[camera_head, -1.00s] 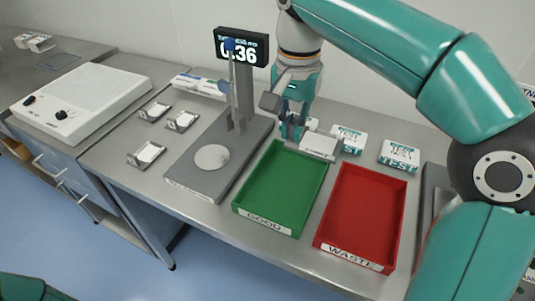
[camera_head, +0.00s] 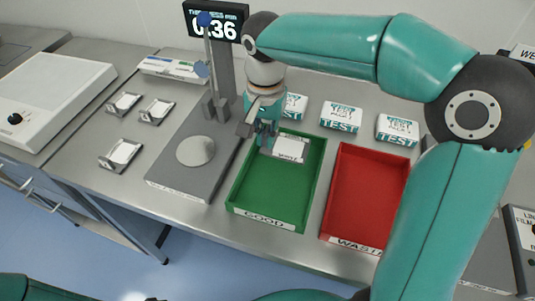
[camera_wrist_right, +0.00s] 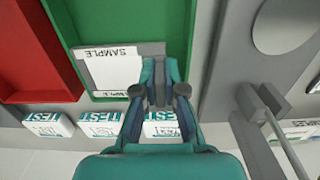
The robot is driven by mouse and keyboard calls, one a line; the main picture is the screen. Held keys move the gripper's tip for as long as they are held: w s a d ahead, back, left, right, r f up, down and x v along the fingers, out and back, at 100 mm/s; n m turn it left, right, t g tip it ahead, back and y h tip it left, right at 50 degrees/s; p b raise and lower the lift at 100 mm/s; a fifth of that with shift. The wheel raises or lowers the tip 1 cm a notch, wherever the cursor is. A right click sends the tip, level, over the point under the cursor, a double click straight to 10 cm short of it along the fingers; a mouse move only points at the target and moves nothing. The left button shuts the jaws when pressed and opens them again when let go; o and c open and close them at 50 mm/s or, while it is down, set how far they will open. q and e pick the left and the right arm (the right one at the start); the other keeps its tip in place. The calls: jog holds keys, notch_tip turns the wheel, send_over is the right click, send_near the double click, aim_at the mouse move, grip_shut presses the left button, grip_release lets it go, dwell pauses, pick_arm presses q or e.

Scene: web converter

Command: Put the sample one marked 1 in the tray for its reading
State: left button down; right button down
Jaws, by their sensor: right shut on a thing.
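My right gripper (camera_head: 268,143) is shut on a sample (camera_head: 291,148), a white card in a grey holder. The sample is over the back part of the green tray (camera_head: 233,200), whose front label reads GOOD. I cannot tell if it touches the tray floor. In the right wrist view the sample (camera_wrist_right: 108,70) reads SAMPLE and sits beside the shut fingertips (camera_wrist_right: 158,95); a number on it is not legible. The red tray (camera_head: 368,195), labelled WASTE, stands to the right and looks empty. My left gripper is out of view.
A gauge stand (camera_head: 165,180) with a round plate is left of the green tray. Its display (camera_head: 216,22) shows 0.36, partly covered by a blue knob. Three card holders (camera_head: 122,153) lie further left. TEST boxes (camera_head: 341,116) stand behind the trays.

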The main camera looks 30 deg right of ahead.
aim_at(266, 163)
jog(key=shift+f, duration=3.2)
jog(key=shift+f, duration=0.15)
jog(key=c, duration=1.3)
grip_release()
jog(key=shift+o, duration=0.2)
jog(key=shift+r, duration=0.2)
notch_tip(266, 163, up, 12)
jog(key=shift+p, duration=0.35)
